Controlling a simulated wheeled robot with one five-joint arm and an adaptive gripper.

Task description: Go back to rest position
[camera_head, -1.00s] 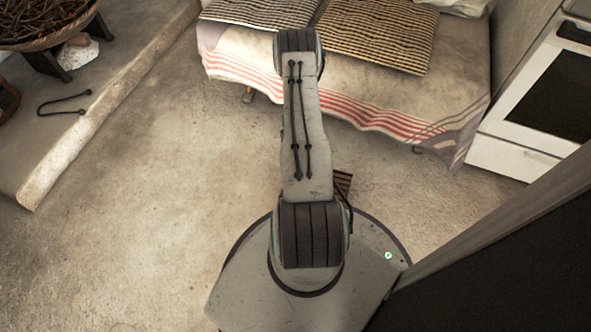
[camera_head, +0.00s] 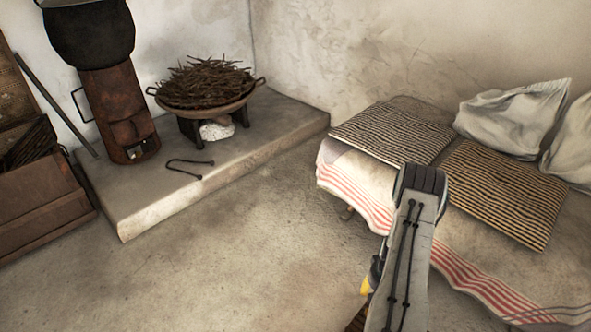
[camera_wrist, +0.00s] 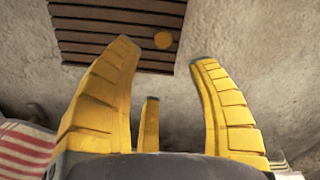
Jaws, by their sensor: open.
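My arm (camera_head: 408,265) rises from the bottom edge of the head view, right of centre, in front of the bench. A bit of my yellow gripper shows beside it in the head view (camera_head: 366,287); the arm hides the rest. In the wrist view my gripper (camera_wrist: 165,52) is open, its yellow fingers spread wide with nothing between them. Beyond the fingertips is a dark slatted panel (camera_wrist: 110,28) with a small round orange spot (camera_wrist: 163,40) on it. I cannot tell whether the panel is part of me.
A bench with a striped cloth (camera_head: 350,195) and cushions (camera_head: 510,190) stands at the right. A stone hearth ledge (camera_head: 250,155) at the back left carries a stove (camera_head: 115,105), a bowl of twigs (camera_head: 205,90) and an iron hook (camera_head: 190,170). The middle floor (camera_head: 230,260) is clear.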

